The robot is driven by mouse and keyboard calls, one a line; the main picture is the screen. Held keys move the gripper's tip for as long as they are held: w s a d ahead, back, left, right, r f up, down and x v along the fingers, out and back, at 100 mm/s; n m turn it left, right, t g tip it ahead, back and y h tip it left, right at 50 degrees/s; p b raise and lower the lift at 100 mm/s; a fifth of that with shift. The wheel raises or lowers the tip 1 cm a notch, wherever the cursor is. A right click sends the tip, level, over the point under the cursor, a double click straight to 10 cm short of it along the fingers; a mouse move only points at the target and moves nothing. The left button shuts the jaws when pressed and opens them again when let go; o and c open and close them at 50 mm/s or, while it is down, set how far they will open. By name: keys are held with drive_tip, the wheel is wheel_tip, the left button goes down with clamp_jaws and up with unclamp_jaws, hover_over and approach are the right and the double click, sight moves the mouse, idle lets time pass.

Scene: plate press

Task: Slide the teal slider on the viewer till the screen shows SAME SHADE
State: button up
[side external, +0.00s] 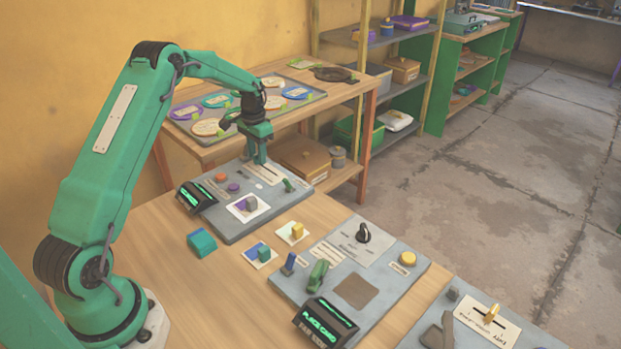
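The viewer (232,226) is a grey board at the far end of the wooden table. Its small dark screen (196,196) shows green text too small to read. A white slot panel (268,175) lies at the viewer's back edge. My gripper (261,160) points down right over this panel, with its fingertips at or just above the slot. The teal slider cannot be made out apart from my green fingers, which cover that spot. I cannot tell whether the fingers are open or shut on it. A card with a purple and grey piece (248,204) sits on the viewer's front part.
Orange (221,177) and purple (233,187) knobs and a green lever (289,185) stand near my gripper. A teal block (202,242) lies on the table. Another panel (376,262) with a "PLACE CARD" screen (325,322) is nearer. A bench with round plates (207,127) stands behind.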

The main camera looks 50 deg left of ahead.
clamp_jaws()
drive_tip(key=shift+d, duration=0.1)
drive_tip(key=shift+d, duration=1.45)
drive_tip(key=shift+o, duration=0.2)
unclamp_jaws()
wheel_tip(320, 180, up, 8)
